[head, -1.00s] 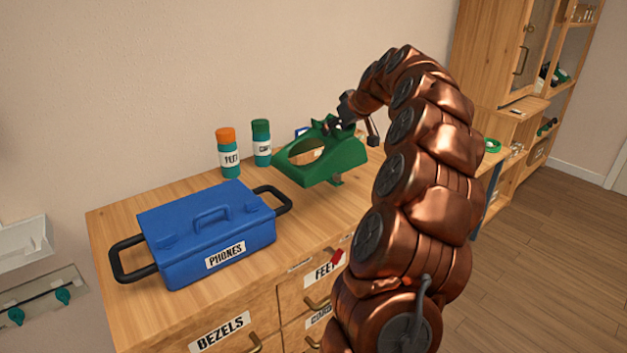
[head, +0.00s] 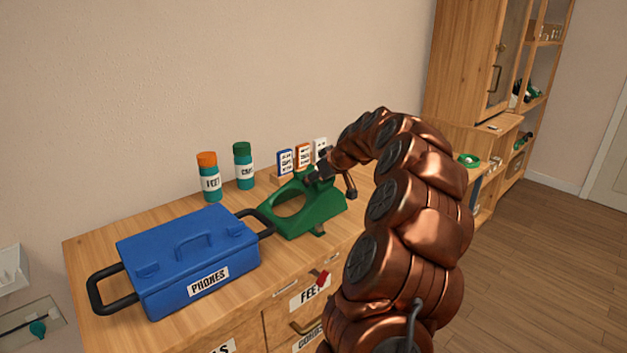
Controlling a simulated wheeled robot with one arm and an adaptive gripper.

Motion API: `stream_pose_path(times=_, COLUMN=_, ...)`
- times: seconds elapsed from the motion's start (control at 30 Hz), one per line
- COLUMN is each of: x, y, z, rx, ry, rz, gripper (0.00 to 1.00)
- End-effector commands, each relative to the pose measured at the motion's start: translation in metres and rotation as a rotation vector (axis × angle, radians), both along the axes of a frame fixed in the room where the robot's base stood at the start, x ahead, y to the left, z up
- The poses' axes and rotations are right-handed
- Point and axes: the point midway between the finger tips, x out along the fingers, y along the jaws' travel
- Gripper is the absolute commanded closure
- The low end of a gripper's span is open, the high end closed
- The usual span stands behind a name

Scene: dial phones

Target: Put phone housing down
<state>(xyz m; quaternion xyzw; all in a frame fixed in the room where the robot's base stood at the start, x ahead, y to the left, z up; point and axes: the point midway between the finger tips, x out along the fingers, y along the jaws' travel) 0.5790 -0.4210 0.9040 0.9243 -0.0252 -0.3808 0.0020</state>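The green phone housing (head: 318,208) is at the wooden dresser top, right of the blue PHONES box. It has a large round opening in its sloped face. My gripper (head: 318,172) is at the housing's upper back end, and its fingers are partly hidden there. It appears closed on the housing's upper edge. The housing looks at or very near the wooden top (head: 195,211); I cannot tell whether its whole base touches. A small dark grey piece shows under its front edge.
The blue PHONES box (head: 190,262) stands close on the left, its black handle near the housing. An orange-capped bottle (head: 209,177), a green-capped bottle (head: 243,166) and small labelled cards (head: 303,156) stand behind. Labelled drawers (head: 310,292) are below the front edge.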

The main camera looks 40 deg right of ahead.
Motion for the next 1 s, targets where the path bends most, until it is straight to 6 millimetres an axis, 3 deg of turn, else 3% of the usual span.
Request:
stream_pose_path(times=0.17, x=0.0, y=0.0, z=-0.004, rx=0.0, ry=-0.001, rz=0.0, gripper=1.0)
stream_pose_path(times=0.2, x=0.0, y=0.0, z=-0.002, rx=0.0, ry=0.0, rz=0.0, gripper=0.28)
stream_pose_path(times=0.4, x=0.0, y=0.0, z=-0.002, rx=0.0, ry=0.0, rz=0.0, gripper=0.07)
stream_pose_path(times=0.77, x=0.0, y=0.0, z=-0.002, rx=0.0, ry=0.0, rz=0.0, gripper=0.03)
stream_pose_path(times=1.0, x=-0.011, y=0.0, z=0.012, rx=-0.001, ry=-0.003, rz=-0.002, gripper=0.03)
